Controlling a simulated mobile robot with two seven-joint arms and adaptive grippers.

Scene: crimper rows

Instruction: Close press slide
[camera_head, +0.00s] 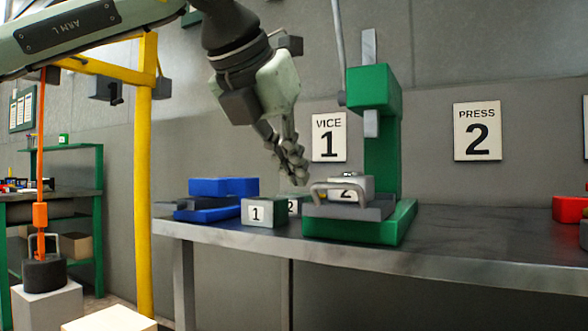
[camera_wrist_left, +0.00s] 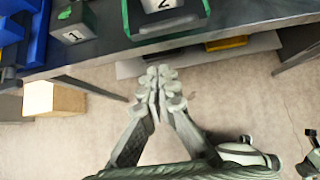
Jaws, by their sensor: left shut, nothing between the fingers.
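The green press (camera_head: 382,150) stands on the bench, its column rising over a green base. Its grey slide (camera_head: 372,210) sits low at the front of the base, with a bar handle (camera_head: 335,190) on its near side. A grey block marked 2 (camera_head: 352,184) rests on the slide behind the handle. In the left wrist view the handle (camera_wrist_left: 168,28) shows at the top, near the bench edge. My left gripper (camera_head: 296,170) is shut and empty, pointing down, just left of and above the handle. It also shows in the left wrist view (camera_wrist_left: 160,82), apart from the handle.
A yellow post (camera_head: 144,190) and an orange hanging line (camera_head: 40,160) are at left.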

